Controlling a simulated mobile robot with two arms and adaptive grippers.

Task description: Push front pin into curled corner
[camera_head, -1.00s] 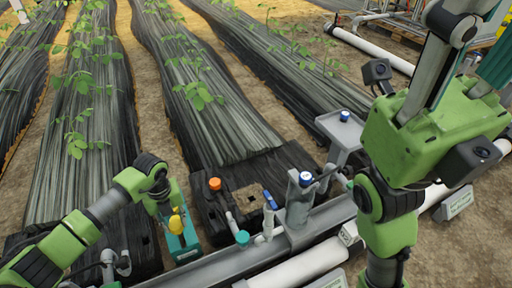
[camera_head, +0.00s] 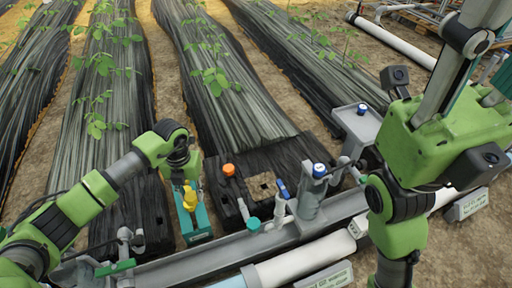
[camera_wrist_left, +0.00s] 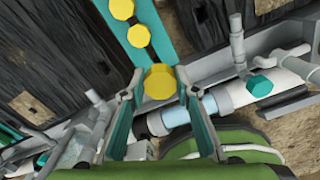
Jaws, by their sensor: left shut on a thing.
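My left gripper (camera_head: 187,183) is shut on a yellow pin, whose head (camera_wrist_left: 159,82) shows between the fingers in the left wrist view. The gripper is over a teal holder (camera_head: 201,238) at the front of the black film bed. Two other yellow heads (camera_wrist_left: 138,35) stand in the teal holder (camera_wrist_left: 168,52) beyond the held one. The held pin's lower part is hidden. The black film (camera_head: 265,158) has a square opening showing soil (camera_head: 262,187); I cannot make out which corner curls. My right arm is at the right, with its gripper out of view.
A grey rail and white pipe (camera_head: 310,256) cross the front. Film rows with plants lie behind.

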